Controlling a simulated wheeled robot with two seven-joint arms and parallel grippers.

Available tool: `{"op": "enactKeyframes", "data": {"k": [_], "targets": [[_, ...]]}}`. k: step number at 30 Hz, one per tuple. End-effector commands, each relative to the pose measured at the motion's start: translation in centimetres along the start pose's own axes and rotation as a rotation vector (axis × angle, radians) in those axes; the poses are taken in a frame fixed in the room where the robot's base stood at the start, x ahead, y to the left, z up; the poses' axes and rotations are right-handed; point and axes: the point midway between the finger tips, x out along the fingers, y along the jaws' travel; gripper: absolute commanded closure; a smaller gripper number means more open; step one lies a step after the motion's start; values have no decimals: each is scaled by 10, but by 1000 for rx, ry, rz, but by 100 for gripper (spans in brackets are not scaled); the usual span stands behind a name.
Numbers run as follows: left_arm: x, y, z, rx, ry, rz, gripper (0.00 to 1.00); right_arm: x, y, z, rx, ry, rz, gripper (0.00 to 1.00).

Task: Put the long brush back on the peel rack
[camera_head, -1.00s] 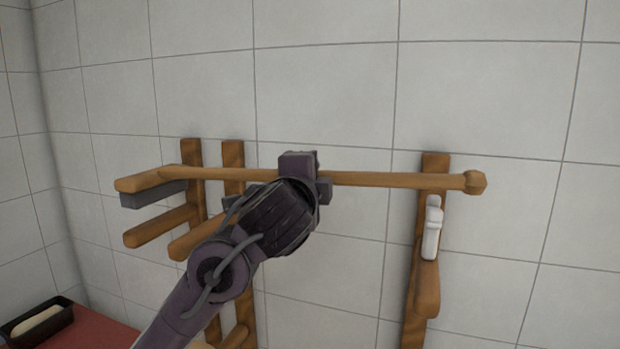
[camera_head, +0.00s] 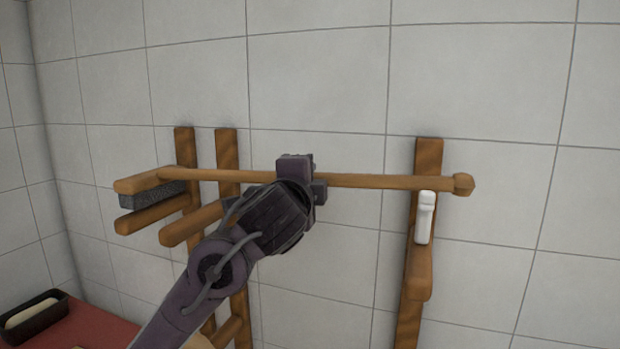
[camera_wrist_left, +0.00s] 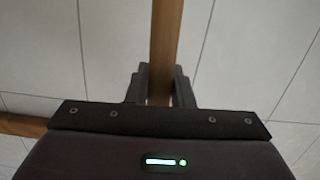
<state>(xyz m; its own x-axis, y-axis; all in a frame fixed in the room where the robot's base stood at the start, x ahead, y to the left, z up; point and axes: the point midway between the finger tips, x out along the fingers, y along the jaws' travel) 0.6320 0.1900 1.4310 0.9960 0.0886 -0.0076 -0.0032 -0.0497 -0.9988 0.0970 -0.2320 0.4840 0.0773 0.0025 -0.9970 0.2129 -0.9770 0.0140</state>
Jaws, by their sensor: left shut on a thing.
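The long brush (camera_head: 385,181) is held level across the front of the peel rack, its wooden handle running left to right with a knob at the right end. Its head with dark bristles (camera_head: 150,194) is at the left end, close above a rack peg. My left gripper (camera_head: 312,180) is shut on the handle near its middle; the left wrist view shows the handle (camera_wrist_left: 164,45) between the fingers (camera_wrist_left: 160,85). The peel rack (camera_head: 227,150) has wooden uprights with pegs on the tiled wall. Whether the brush touches the pegs I cannot tell. My right gripper is not in view.
A white object (camera_head: 425,217) sits at the right upright, just below the handle. A dark loaf tin (camera_head: 34,316) with pale dough stands on a red surface (camera_head: 75,330) at the lower left. The wall above the rack is bare.

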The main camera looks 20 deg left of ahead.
Motion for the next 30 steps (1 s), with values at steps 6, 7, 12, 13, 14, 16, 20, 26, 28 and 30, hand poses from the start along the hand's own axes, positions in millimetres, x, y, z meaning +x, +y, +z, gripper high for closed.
{"op": "enactKeyframes", "data": {"k": [6, 7, 12, 13, 14, 16, 20, 26, 28, 30], "targets": [[1, 1, 1, 4, 1, -2, 100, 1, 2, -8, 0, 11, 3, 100], [1, 1, 1, 4, 1, -2, 100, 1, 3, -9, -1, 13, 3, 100], [1, 0, 1, 3, 1, -2, 70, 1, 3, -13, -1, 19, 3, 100], [1, 1, 1, 3, 1, -2, 66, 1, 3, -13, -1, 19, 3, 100], [1, 1, 1, 2, 1, -2, 62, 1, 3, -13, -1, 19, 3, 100], [1, 1, 1, 2, 1, -2, 54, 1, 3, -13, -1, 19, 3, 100], [1, 1, 1, 1, 0, -1, 54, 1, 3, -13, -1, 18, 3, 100], [-3, 3, 0, -3, 1, 0, 54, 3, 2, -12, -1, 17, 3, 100], [-10, 3, 0, -4, 2, 0, 54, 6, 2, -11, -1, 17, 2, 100], [-22, 4, 0, -4, 3, 0, 54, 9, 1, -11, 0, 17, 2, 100]]}}
